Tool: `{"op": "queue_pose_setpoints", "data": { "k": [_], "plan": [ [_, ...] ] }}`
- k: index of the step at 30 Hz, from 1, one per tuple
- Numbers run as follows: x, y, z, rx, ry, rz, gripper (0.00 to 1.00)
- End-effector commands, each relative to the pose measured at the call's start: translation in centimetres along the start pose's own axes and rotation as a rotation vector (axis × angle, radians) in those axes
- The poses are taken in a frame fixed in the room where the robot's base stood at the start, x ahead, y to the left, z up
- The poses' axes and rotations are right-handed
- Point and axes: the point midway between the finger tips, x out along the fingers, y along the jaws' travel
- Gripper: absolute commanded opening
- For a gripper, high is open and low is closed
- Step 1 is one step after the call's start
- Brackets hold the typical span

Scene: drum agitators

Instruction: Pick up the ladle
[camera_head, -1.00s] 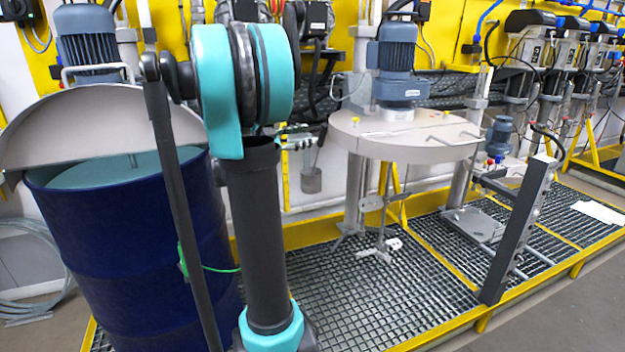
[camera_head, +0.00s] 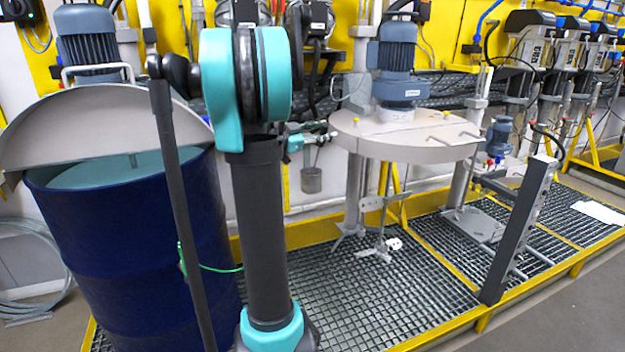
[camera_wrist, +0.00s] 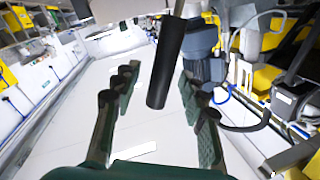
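The ladle hangs upright by the wall; its grey metal cup (camera_head: 311,181) shows in the head view below my gripper (camera_head: 318,138). Its upper part is hard to make out there, at my fingers. In the wrist view a black cylindrical handle (camera_wrist: 167,65), which looks like the ladle's, rises between the fingers of my gripper (camera_wrist: 158,88). The fingers are spread, with a visible gap on both sides of the handle. My gripper is open and empty.
A blue drum (camera_head: 125,250) with a half-open grey lid stands at the left. A round grey lid (camera_head: 405,136) with a motor and stirrer is right of my gripper. A dark post (camera_head: 520,230) stands on the grating (camera_head: 365,295). Open grating lies in front.

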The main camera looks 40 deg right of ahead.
Motion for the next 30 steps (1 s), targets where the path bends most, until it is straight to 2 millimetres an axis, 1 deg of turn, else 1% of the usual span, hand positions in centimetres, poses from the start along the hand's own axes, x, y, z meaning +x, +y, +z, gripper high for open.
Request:
{"op": "queue_pose_setpoints", "data": {
  "k": [1,2,9,10,22,26,30],
  "plan": [
    [0.0,0.0,0.0,0.0,0.0,0.0,0.35],
    [0.0,0.0,0.0,0.0,0.0,0.0,0.31],
    [0.0,0.0,0.0,0.0,0.0,0.0,0.01],
    [0.0,0.0,0.0,0.0,0.0,0.0,0.0],
    [0.0,-0.1,-0.3,0.0,0.0,0.0,0.0],
    [0.0,-0.5,-1.2,0.0,0.001,0.0,0.0],
    [-0.1,-1.2,-2.7,0.0,0.0,0.0,0.0]
  ]
}}
